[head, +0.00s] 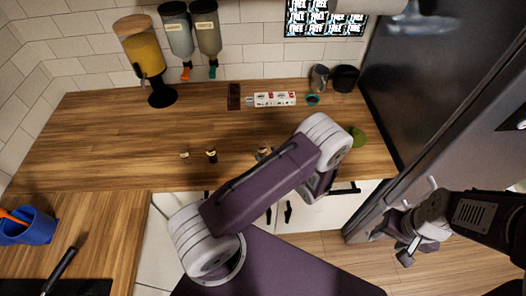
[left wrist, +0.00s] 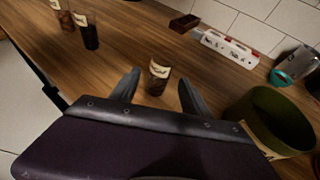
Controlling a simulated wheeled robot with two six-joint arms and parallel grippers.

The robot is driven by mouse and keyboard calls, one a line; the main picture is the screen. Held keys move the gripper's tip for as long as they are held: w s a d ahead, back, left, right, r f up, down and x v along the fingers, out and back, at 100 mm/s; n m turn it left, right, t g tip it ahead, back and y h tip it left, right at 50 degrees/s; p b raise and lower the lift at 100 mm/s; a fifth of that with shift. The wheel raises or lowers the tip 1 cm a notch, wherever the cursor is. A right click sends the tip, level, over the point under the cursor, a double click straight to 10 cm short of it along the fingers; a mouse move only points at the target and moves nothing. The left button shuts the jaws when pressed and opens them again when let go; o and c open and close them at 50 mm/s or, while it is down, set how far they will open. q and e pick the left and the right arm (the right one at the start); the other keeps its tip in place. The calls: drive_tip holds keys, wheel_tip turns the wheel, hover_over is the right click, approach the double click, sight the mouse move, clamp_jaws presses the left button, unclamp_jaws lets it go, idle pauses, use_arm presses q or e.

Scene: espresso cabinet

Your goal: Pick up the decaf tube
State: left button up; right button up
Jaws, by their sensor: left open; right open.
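Three small tubes with cream labels stand on the wooden counter; I cannot read which is decaf. One tube (left wrist: 158,79), with dark contents, stands upright between and beyond the fingers of my open left gripper (left wrist: 159,86) in the left wrist view. I cannot tell whether a finger touches it. My right gripper (head: 406,254) is open and empty, low in front of the fridge.
A green container (left wrist: 270,118) stands close to the right of my left gripper. A white power strip (head: 273,99), a brown box (head: 234,96) and dark cups (head: 345,78) are further back. The counter's middle left (head: 110,130) is clear.

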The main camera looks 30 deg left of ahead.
use_arm(q)
drive_tip(key=shift+w+a+f, duration=0.1)
drive_tip(key=shift+w+a, duration=0.15)
drive_tip(key=shift+a, duration=0.45)
drive_tip(key=shift+w+a+f, duration=0.25)
drive_tip(key=shift+a, duration=0.1)
drive_tip(key=p+x, duration=0.2)
drive_tip(key=x, duration=0.2)
drive_tip(key=shift+w+a+f, duration=0.15)
drive_tip(key=shift+a+f, duration=0.1)
drive_tip(key=shift+w+a+f, duration=0.1)
drive_tip(key=shift+a, duration=0.05)
clamp_jaws()
